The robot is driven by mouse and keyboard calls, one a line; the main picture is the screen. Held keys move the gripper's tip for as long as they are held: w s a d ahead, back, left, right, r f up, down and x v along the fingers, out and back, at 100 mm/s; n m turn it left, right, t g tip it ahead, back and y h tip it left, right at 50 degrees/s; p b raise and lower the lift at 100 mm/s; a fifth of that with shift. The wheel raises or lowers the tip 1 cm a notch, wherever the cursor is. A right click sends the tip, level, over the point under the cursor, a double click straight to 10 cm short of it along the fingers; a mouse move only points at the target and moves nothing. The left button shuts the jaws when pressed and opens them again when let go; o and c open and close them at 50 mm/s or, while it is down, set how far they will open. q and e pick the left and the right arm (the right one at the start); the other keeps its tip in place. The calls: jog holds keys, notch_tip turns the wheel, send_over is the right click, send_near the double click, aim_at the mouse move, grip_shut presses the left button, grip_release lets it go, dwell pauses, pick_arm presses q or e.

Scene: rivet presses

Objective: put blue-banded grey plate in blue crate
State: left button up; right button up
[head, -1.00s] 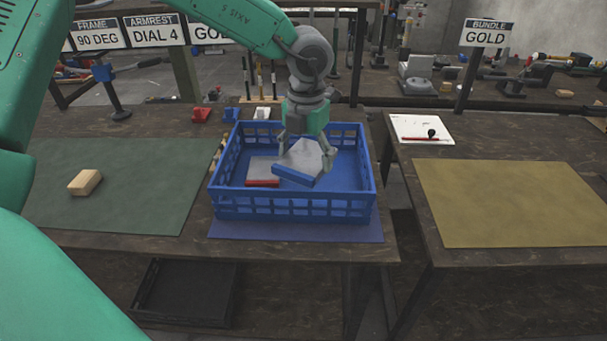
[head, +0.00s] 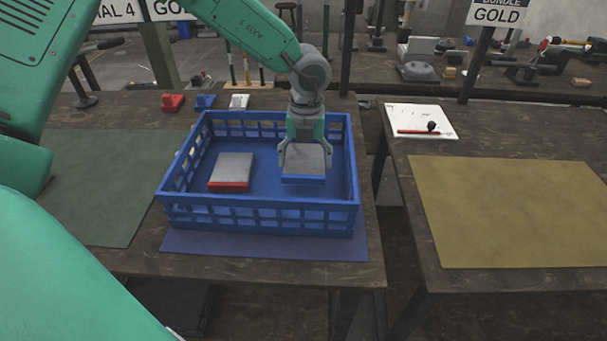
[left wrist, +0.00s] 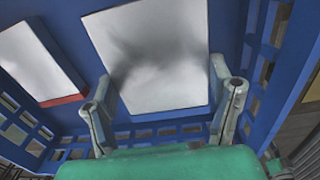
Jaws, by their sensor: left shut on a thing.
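The blue-banded grey plate (head: 303,157) is inside the blue crate (head: 262,208), on its right side, with the blue band facing front. My left gripper (head: 305,165) is over the crate and shut on this plate, with one finger on each side. I cannot tell whether the plate touches the crate floor. My right gripper is not in view.
A red-banded grey plate (head: 231,170) lies in the crate's left part, apart from the held plate. The crate stands on a blue mat (head: 265,245). A green mat (head: 75,185) lies left, and a gold mat (head: 505,210) covers the right table. The crate walls surround the gripper.

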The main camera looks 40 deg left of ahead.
aim_at(306, 162)
pick_arm(q)
jog(key=shift+w+a+f, duration=0.1)
jog(key=shift+a+f, duration=0.35)
jog(key=shift+f, duration=0.25)
jog(key=f, duration=0.1)
jog(key=d+f, duration=0.1)
jog(key=shift+f, duration=0.4)
jog(key=shift+d, duration=0.35)
jog(key=shift+a, duration=0.1)
jog(key=o, duration=1.6)
jog(key=shift+a+f, duration=0.15)
jog(key=shift+a, duration=0.1)
jog(key=shift+o, duration=0.4)
jog(key=shift+a+f, duration=0.1)
jog(key=shift+a, duration=0.3)
jog(key=r, duration=0.3)
jog(key=d+r, duration=0.1)
jog(key=r, duration=0.2)
jog(key=shift+d+r, duration=0.15)
jog(key=r, duration=0.3)
jog(key=a+r+p, duration=0.1)
jog(key=r, duration=0.1)
jog(key=shift+r, duration=0.35)
jog(key=shift+d+r, duration=0.2)
jog(key=shift+d, duration=0.15)
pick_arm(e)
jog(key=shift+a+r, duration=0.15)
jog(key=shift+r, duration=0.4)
pick_arm(q)
jog(key=shift+d, duration=0.1)
